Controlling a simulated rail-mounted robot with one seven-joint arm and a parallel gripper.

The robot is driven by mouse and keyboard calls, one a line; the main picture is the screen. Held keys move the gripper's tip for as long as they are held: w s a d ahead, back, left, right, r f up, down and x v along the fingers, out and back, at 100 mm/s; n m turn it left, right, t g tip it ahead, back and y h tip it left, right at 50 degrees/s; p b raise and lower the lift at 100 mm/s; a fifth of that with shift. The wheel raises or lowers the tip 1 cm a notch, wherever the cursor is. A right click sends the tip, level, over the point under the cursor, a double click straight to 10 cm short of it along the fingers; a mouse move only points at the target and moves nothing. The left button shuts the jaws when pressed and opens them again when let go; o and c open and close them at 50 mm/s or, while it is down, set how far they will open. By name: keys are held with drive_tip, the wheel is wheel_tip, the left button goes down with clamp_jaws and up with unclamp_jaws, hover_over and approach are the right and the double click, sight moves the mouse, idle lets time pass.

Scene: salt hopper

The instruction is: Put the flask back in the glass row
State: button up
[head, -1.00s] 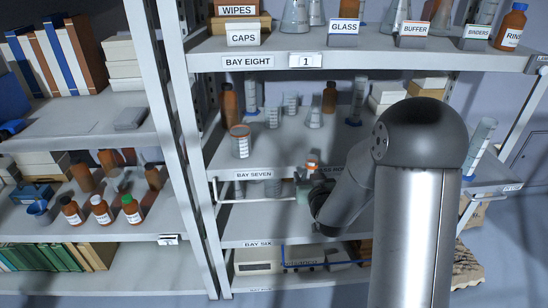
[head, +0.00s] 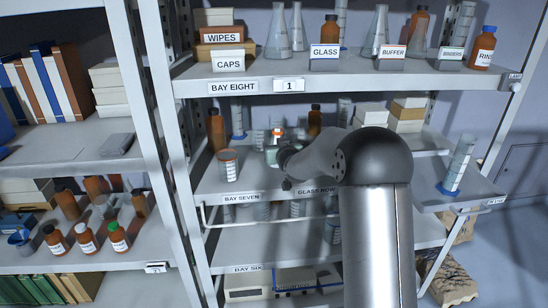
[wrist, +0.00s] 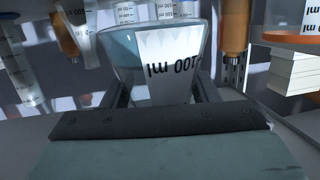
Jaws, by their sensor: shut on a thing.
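The flask (head: 272,156) is in my gripper (head: 279,150), above the bay seven shelf (head: 253,186). An orange part shows at its top in the head view. In the wrist view the clear flask (wrist: 125,48), with a white graduated label, sits between the two dark fingers of my gripper (wrist: 160,92), which is shut on it. The GLASS ROW label (head: 315,191) is on the shelf's front edge, to the right of the flask. My arm hides much of the shelf's right part. I cannot tell whether the flask touches the shelf.
An orange-rimmed jar (head: 228,165) stands left of the flask. Brown bottles (head: 216,130) (head: 314,122) and a graduated cylinder (head: 238,120) stand farther back. White boxes (head: 371,113) are at the right. The bay eight shelf (head: 400,72) overhangs this space.

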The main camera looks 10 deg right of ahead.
drive_tip(key=w+f, duration=0.2)
drive_tip(key=shift+w+a+f, duration=0.15)
drive_tip(key=shift+f, duration=0.15)
drive_tip(key=shift+w+f+p, duration=0.25)
drive_tip(key=shift+f+p, duration=0.05)
drive_tip(key=shift+f, duration=1.65)
drive_tip(key=o, duration=1.2)
drive_tip(key=shift+r+p, duration=0.15)
drive_tip(key=shift+p, duration=0.25)
drive_tip(key=shift+s, duration=0.4)
drive_tip(key=b+v, duration=0.2)
drive_tip(key=v, duration=0.9)
